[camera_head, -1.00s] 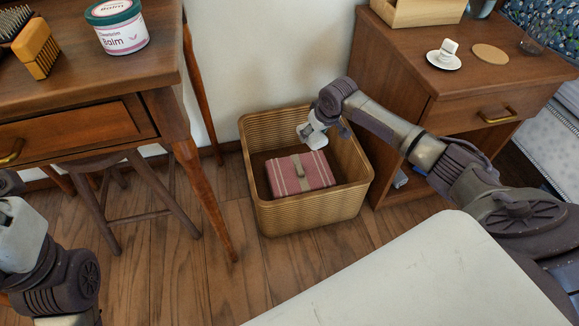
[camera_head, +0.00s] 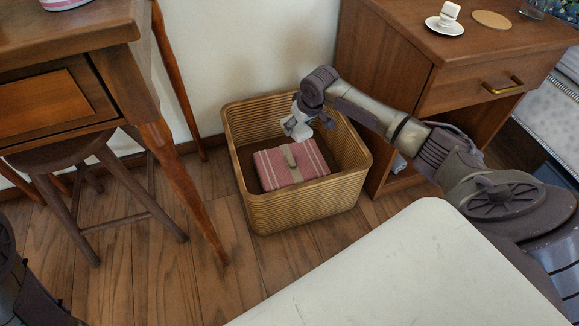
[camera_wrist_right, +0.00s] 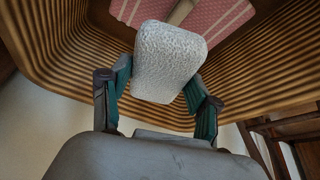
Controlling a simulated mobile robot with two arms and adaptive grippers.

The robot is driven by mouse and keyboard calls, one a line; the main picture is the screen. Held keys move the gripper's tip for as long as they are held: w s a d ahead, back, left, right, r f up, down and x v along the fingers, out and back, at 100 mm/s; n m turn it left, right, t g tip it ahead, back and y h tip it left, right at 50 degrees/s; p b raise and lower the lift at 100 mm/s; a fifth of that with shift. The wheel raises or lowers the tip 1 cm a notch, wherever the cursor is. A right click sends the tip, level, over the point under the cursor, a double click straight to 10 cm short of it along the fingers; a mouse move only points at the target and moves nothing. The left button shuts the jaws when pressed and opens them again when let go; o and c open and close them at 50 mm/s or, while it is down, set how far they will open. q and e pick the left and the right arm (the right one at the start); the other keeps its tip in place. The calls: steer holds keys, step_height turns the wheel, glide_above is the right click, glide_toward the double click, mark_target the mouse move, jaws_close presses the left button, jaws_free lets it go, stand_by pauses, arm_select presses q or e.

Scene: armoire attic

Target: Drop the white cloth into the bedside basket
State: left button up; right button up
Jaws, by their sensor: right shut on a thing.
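The white cloth (camera_wrist_right: 170,62) is a small, rounded, textured bundle between the two fingers of my right gripper (camera_wrist_right: 160,88) in the right wrist view. In the head view my right gripper (camera_head: 297,128) hangs over the inside of the wicker basket (camera_head: 305,208). The cloth is hard to tell from the pale gripper parts there. The basket stands on the floor beside the bedside cabinet. A pink striped book-like box (camera_head: 273,170) with a beige strap lies inside it, below the gripper. My left gripper is out of view.
The wooden bedside cabinet (camera_head: 385,55) is right of the basket, with a white cup (camera_head: 451,11) on a saucer and a round coaster (camera_head: 491,19) on top. A wooden desk (camera_head: 120,35) and stool (camera_head: 60,155) stand at left. Bare floor (camera_head: 215,270) lies in front.

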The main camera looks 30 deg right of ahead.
steer(key=o, duration=1.2)
steer(key=v, duration=1.2)
steer(key=shift+s, duration=0.1)
